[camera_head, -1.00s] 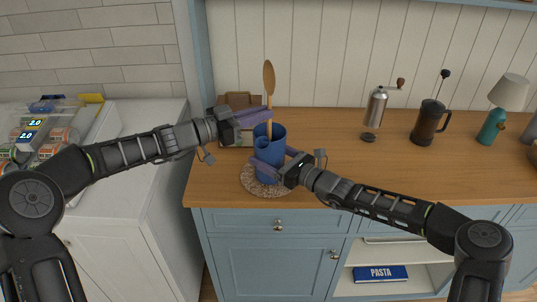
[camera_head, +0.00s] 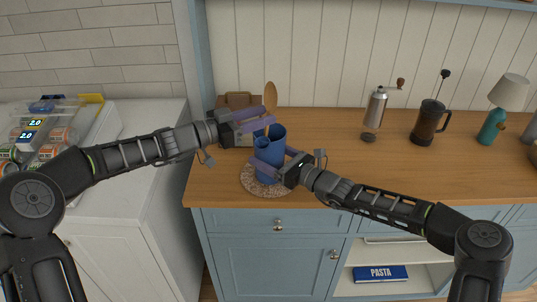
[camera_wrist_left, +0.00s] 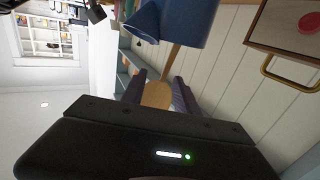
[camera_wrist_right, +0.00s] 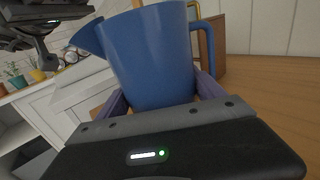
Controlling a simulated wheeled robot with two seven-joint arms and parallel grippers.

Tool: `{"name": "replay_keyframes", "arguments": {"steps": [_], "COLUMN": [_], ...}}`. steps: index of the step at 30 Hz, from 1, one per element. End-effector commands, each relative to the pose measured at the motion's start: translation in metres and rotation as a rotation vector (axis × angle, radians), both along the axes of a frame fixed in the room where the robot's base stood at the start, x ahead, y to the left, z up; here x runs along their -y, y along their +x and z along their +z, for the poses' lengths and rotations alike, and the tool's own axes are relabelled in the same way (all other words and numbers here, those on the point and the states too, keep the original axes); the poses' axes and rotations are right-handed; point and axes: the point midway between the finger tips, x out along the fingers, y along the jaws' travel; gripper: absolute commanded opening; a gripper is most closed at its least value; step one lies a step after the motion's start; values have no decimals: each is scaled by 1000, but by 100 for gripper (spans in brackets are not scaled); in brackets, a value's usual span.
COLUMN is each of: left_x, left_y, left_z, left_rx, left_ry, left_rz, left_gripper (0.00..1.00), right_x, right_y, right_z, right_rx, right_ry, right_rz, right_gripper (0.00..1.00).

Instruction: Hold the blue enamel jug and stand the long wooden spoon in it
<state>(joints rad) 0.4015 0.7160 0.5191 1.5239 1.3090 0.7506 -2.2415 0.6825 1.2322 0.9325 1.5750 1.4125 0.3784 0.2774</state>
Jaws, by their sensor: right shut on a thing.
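The blue enamel jug (camera_head: 268,160) stands on a round patterned mat (camera_head: 254,186), its spout toward the left. My right gripper (camera_head: 270,168) is shut on the jug's body, one finger on each side, as the right wrist view (camera_wrist_right: 155,95) also shows. The long wooden spoon (camera_head: 270,96) stands in the jug, bowl up; its lower end is hidden inside. My left gripper (camera_head: 262,124) is open at the spoon above the rim. In the left wrist view its fingers are spread with the spoon's bowl (camera_wrist_left: 157,94) between them.
A brown wooden box (camera_head: 238,100) stands behind my left gripper. To the right on the counter are a coffee grinder (camera_head: 375,108), a French press (camera_head: 427,122) and a teal lamp (camera_head: 492,125). The counter between jug and grinder is clear.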

Motion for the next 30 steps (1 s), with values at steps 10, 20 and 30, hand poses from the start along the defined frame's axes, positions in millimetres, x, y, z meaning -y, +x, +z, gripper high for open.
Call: {"name": "replay_keyframes", "arguments": {"steps": [10, 20, 30], "left_x": [-35, -90, -104], "left_y": [-18, -51, -60], "left_z": [1, 1, 2], "left_rx": [0, 0, 0], "left_ry": [1, 1, 0], "left_rz": [4, 3, 0], "left_gripper": [37, 37, 37], "right_x": [0, 0, 0], "right_y": [0, 0, 0], "right_z": [0, 0, 0], "right_rx": [-1, -1, -1], "right_ry": [1, 1, 1], "right_rz": [0, 0, 0], "right_gripper": [26, 26, 26]}}
